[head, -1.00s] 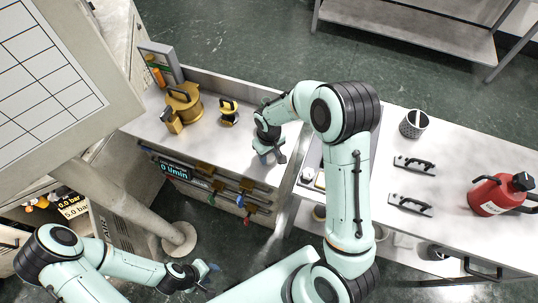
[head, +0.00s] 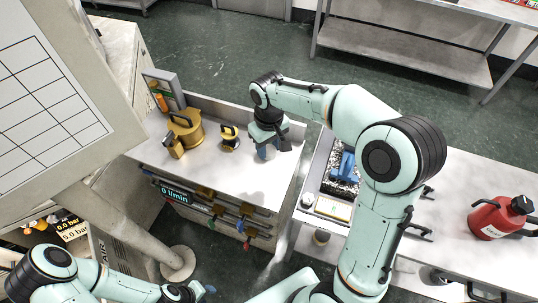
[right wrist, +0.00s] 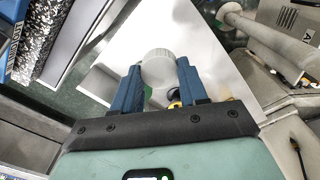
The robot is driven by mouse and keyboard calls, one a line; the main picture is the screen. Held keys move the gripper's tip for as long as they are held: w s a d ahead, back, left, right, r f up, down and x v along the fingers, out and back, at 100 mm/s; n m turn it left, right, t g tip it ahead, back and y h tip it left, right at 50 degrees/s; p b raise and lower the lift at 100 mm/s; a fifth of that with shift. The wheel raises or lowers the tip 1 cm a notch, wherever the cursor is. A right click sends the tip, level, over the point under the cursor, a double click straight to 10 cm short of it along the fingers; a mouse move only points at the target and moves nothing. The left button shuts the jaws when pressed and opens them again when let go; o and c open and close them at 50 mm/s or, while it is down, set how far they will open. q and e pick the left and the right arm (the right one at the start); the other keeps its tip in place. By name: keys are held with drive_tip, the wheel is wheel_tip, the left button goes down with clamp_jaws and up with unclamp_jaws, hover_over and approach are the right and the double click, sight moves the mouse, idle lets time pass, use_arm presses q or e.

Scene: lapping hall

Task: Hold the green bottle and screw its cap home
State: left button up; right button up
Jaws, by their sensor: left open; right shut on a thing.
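My right gripper (head: 266,153) points down over the left bench; its blue fingers are shut on a round white ribbed cap (right wrist: 158,67), seen between the fingertips in the right wrist view. No green bottle is clearly seen; whether anything is under the cap is hidden by the cap and gripper. My left gripper (head: 198,291) is low at the bottom edge of the head view, apart from the bench and empty as far as I can see. It is open, though its fingers show only partly.
A brass pot (head: 186,132) and a small brass piece with a black handle (head: 229,138) stand left of my right gripper. Valves line the bench front. A blue object (head: 346,166) lies right, near my arm.

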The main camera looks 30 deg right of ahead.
drive_tip(key=shift+r, duration=0.45)
drive_tip(key=shift+m, duration=0.7)
drive_tip(key=w+a+f, duration=0.1)
drive_tip(key=f, duration=0.4)
drive_tip(key=a+f, duration=0.2)
drive_tip(key=f, duration=0.3)
drive_tip(key=w+a+f, duration=0.1)
drive_tip(key=a+f, duration=0.1)
drive_tip(key=f, duration=0.3)
drive_tip(key=shift+w+a, duration=0.2)
drive_tip(key=shift+w, duration=0.15)
